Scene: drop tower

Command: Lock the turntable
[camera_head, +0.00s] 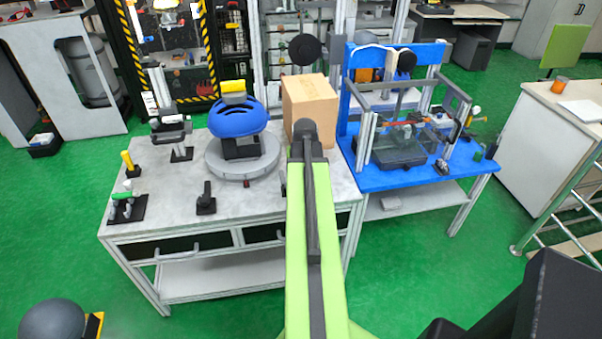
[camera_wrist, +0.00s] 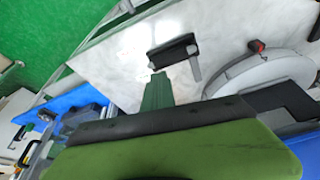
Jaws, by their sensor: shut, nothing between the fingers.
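The turntable (camera_head: 243,168) is a round grey disc on the grey workbench, with a blue helmet (camera_head: 238,122) on a black support on top. A small dark red knob (camera_head: 246,183) sits at its front rim; it also shows in the wrist view (camera_wrist: 257,46).
A cardboard box (camera_head: 310,104) stands right of the turntable, partly behind my arm. Yellow-handled (camera_head: 128,163) and green-handled (camera_head: 124,203) tools stand at the bench's left. A blue table (camera_head: 372,181) with a frame rig adjoins on the right.

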